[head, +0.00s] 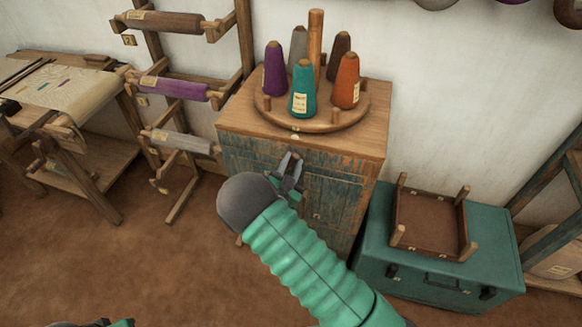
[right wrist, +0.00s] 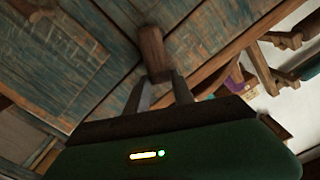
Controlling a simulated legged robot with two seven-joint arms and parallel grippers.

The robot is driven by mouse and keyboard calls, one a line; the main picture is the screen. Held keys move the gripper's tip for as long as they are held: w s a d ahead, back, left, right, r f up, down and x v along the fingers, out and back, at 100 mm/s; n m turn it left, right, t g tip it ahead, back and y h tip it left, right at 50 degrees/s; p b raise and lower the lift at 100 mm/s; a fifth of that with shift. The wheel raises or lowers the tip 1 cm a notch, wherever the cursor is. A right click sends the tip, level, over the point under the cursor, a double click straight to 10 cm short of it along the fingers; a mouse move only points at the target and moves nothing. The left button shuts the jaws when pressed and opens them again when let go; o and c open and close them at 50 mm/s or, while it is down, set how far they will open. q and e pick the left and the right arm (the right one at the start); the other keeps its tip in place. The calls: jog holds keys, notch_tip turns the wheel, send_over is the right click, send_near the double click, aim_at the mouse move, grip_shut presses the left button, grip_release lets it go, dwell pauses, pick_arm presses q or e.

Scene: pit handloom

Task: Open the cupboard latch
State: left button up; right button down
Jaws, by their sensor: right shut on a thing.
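The cupboard (head: 250,152) has weathered blue-painted doors and stands below a wooden top. The latch (right wrist: 153,52) is a small brown wooden bar on the cupboard front in the right wrist view. In the head view my gripper hides most of it. My right gripper (head: 291,170) is at the upper part of the cupboard front, by the doors. In the right wrist view its two grey fingers (right wrist: 163,90) are shut on the lower end of the latch, one on each side. The doors look closed. Only a sliver of my left arm shows at the bottom edge of the head view.
A round wooden stand (head: 318,122) with several yarn cones sits on the cupboard. A green trunk (head: 440,270) with an upturned stool (head: 430,222) stands close on the right. A roller rack (head: 180,142) stands on the left. The floor in front is clear.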

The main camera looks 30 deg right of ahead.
jog(key=shift+d+f+m+b, duration=0.1)
jog(key=shift+f+m+b, duration=0.05)
jog(key=shift+m+b, duration=0.7)
jog(key=m+b, duration=0.9)
jog(key=shift+d+f, duration=0.1)
jog(key=shift+f, duration=0.2)
jog(key=shift+r+m+b, duration=0.1)
jog(key=shift+m+b, duration=0.65)
jog(key=shift+b, duration=0.1)
jog(key=c, duration=1.5)
grip_release()
jog(key=o, duration=0.4)
